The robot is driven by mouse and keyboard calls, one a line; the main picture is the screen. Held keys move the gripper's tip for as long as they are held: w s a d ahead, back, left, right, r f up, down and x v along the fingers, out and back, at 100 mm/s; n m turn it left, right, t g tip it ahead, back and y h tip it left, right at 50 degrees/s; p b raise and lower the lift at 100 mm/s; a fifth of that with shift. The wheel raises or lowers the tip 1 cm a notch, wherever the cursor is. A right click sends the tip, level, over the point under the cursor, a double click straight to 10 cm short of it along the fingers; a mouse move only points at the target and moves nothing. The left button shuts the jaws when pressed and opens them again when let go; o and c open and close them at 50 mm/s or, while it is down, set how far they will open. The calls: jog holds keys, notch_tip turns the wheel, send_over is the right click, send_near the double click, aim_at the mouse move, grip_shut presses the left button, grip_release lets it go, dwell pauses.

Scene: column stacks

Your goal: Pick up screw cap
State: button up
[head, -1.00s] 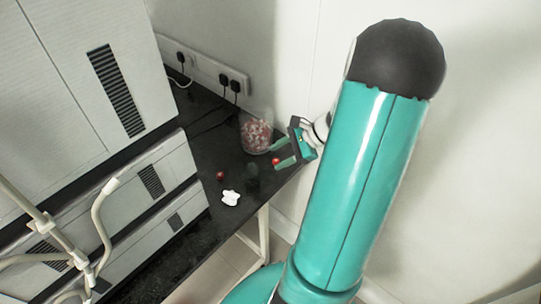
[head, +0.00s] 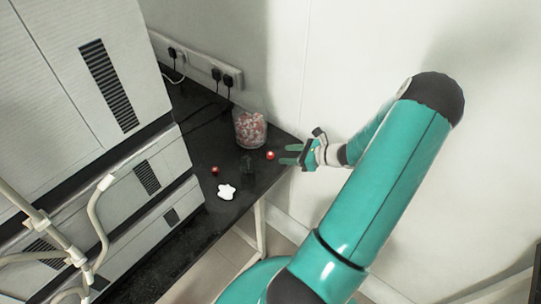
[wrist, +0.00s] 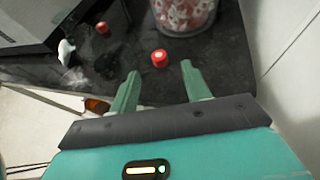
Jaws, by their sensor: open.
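A small red screw cap (head: 270,155) with a pale top lies on the black bench near its right end, beside a clear jar. In the wrist view the cap (wrist: 159,58) is just beyond my fingertips, roughly centred between them. My gripper (head: 284,154) comes in from the right at the bench edge, its green fingers pointing toward the cap. In the wrist view the gripper (wrist: 160,70) is open and empty, and a gap shows between the fingertips and the cap. A second red cap-like object (head: 215,170) lies farther left.
The clear jar (head: 250,130) of red-and-white pieces stands behind the cap. A dark transparent vessel (head: 248,170) and a white lumpy object (head: 226,192) are nearer the front edge. Large grey machines (head: 85,75) fill the left. The white wall (head: 290,80) is close behind and right.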

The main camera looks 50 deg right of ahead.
aim_at(272, 154)
jog(key=x, duration=0.5)
jog(key=shift+w+a+f, duration=0.1)
jog(key=shift+w+a, duration=0.1)
jog(key=shift+w, duration=0.05)
grip_shut()
